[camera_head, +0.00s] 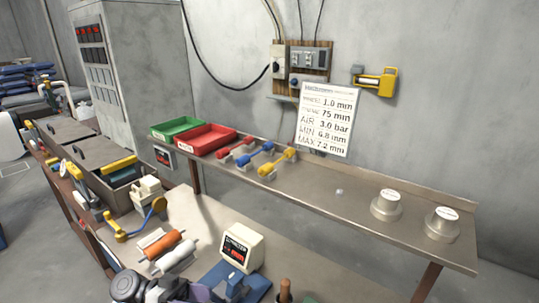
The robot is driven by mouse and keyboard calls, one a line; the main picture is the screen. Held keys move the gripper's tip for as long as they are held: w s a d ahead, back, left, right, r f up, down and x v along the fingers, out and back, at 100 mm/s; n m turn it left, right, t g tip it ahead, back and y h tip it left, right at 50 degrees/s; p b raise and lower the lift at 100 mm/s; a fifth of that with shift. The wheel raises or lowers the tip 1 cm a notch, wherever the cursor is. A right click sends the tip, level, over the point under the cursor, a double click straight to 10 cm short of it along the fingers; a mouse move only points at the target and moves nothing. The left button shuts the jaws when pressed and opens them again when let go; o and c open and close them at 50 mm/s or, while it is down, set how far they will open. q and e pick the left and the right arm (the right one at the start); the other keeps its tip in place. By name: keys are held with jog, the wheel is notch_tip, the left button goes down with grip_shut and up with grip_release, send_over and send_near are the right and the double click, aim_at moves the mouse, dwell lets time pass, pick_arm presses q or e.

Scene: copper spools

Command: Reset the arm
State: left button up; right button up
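Neither of my grippers shows in the head view. Dark and grey rounded parts stand at the bottom edge, left of the middle; I cannot tell what they belong to. A copper-brown roll (163,245) and a white roll (176,258) lie side by side on the bench (207,212). Nothing is seen holding them.
A shelf (325,205) over the bench carries a green tray (176,127), a red tray (205,139), red, blue and yellow handled tools (277,162) and two metal knobbed pieces (387,205). A white meter (242,247) stands on the bench. The shelf's middle right is mostly clear.

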pick_arm(q)
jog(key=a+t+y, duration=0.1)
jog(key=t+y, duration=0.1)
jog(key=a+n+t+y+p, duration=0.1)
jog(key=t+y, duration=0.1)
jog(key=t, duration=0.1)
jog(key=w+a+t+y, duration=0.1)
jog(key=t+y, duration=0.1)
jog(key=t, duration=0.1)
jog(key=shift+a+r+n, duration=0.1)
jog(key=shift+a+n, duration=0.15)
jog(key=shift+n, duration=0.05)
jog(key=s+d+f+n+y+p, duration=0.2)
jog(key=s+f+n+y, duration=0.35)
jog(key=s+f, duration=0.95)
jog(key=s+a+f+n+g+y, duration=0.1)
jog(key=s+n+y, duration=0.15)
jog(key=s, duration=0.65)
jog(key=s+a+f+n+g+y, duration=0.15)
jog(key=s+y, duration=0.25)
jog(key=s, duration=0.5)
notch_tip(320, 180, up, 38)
jog(key=p, duration=3.8)
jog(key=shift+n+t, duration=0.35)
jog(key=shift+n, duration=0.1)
